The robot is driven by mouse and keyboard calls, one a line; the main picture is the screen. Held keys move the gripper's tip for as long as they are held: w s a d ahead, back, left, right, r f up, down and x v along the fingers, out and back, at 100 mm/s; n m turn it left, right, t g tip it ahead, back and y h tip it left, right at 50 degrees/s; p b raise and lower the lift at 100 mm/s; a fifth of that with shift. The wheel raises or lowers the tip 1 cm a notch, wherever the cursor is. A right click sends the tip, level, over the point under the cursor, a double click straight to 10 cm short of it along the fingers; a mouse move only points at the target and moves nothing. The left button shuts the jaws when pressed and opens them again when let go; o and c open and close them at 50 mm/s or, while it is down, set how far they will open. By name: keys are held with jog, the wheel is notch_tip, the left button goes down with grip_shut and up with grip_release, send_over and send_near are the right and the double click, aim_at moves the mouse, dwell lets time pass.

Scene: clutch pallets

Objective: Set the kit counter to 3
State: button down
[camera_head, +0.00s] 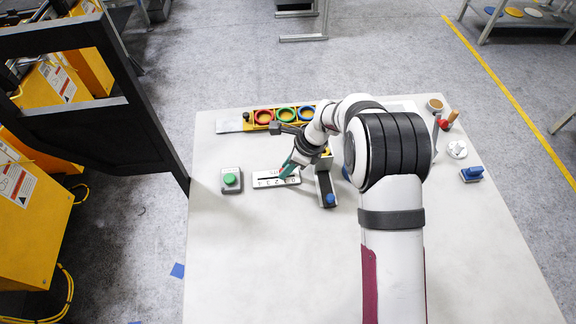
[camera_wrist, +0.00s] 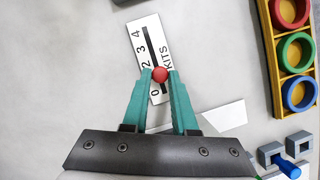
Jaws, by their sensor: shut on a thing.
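The kit counter is a white plate with a dark slot, the word KITS and a number scale; it lies on the table in the head view (camera_head: 263,180) and in the wrist view (camera_wrist: 152,40). In the wrist view its 0, 2, 3 and 4 are readable; the 1 is hidden by a finger. A red ball knob (camera_wrist: 160,75) sits on the slot between the 0 and the 2, about where the 1 belongs. My gripper (camera_wrist: 159,78) is shut on this knob, a green finger on each side. In the head view my gripper (camera_head: 286,172) is at the plate's right part.
A green button on a grey box (camera_head: 231,180) stands left of the counter. A dark fixture with a blue knob (camera_head: 328,188) stands close on the right. A yellow tray (camera_wrist: 271,60) with red, green and blue rings is behind. The front of the table is clear.

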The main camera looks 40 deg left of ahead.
aim_at(264, 177)
jog(key=s+a, duration=0.3)
jog(key=c, duration=0.7)
grip_release()
jog(key=shift+w, duration=0.1)
jog(key=v, duration=1.5)
jog(key=shift+w+d+r, duration=0.15)
jog(key=shift+d+r, duration=0.15)
